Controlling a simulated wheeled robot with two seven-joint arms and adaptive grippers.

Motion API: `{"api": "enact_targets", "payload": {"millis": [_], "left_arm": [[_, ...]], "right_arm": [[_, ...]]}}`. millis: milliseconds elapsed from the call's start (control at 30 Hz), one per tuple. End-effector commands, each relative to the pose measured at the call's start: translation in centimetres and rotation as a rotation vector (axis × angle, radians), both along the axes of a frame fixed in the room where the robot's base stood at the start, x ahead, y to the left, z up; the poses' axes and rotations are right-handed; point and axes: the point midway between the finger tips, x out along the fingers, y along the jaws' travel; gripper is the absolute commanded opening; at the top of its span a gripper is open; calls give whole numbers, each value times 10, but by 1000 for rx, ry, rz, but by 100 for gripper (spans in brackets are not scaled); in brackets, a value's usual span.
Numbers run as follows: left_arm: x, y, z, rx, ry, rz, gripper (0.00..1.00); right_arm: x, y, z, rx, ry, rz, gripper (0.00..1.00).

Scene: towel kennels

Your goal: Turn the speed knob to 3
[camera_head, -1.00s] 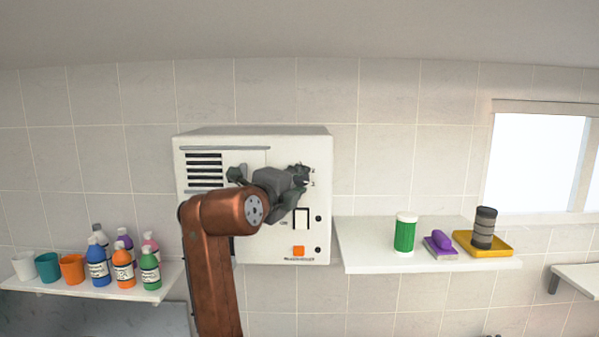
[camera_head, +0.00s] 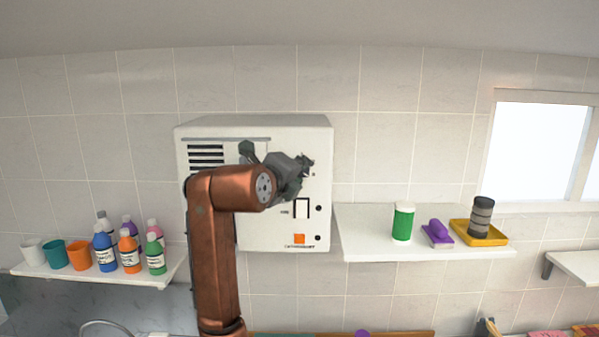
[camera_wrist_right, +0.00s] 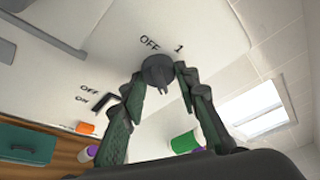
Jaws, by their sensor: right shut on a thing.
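The speed knob (camera_wrist_right: 158,70) is a dark round knob on the white machine's front (camera_head: 257,235). In the right wrist view the printed marks OFF and 1 show beside it; the other numbers are not visible. My right gripper (camera_wrist_right: 160,75) is shut on the knob, with a finger on each side of it. In the head view my right gripper (camera_head: 304,164) is at the upper right of the machine's front and hides the knob. I cannot tell which mark the knob points to. My left gripper is not in view.
A left shelf (camera_head: 60,272) holds cups and several bottles. A right shelf (camera_head: 375,246) holds a green container (camera_head: 403,222), a purple brush (camera_head: 438,232) and a yellow tray (camera_head: 460,235).

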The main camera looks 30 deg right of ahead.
Motion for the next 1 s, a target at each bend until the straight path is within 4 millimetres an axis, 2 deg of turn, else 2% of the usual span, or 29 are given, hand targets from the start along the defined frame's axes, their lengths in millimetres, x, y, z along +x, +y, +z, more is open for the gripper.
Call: {"api": "enact_targets", "payload": {"millis": [133, 167, 400, 767, 1000], "left_arm": [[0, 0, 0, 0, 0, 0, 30], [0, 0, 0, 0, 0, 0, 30], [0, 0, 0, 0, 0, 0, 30], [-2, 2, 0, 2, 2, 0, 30], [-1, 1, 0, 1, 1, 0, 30]], "right_arm": [[0, -1, -3, 6, 5, -2, 5], [0, -1, -3, 6, 5, -2, 30], [0, 0, -2, 3, 4, -1, 47], [-3, 4, 0, 1, 2, 0, 47], [-28, 36, 9, 0, 1, 3, 47]]}}
